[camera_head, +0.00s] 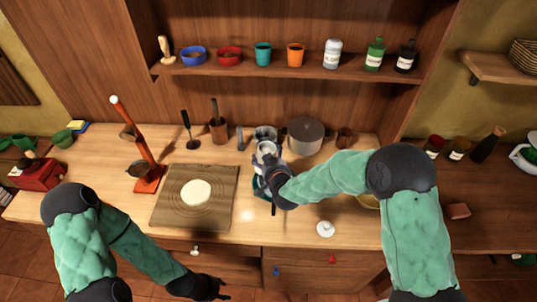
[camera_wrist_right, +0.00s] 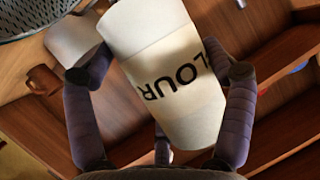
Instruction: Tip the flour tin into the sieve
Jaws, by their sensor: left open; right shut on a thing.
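My right gripper (camera_wrist_right: 160,82) is shut on the white flour tin (camera_wrist_right: 165,55), with a finger on each side of its label. The tin is tilted in the right wrist view. In the head view the tin (camera_head: 267,150) shows as a pale end beyond my right gripper (camera_head: 273,172), above the counter right of the board. A grey mesh rim, which looks like the sieve (camera_wrist_right: 40,14), shows at the top left of the right wrist view. My right arm hides much of that spot in the head view. My left gripper (camera_head: 208,289) is open and empty at the counter's front.
A wooden board (camera_head: 168,212) with a pale dough disc (camera_head: 196,193) lies left of the tin. A red-orange stand (camera_head: 148,180) is further left. A grey pot (camera_head: 305,135) and a brown cup (camera_head: 345,137) stand behind. A small white knobbed thing (camera_head: 325,229) lies in front.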

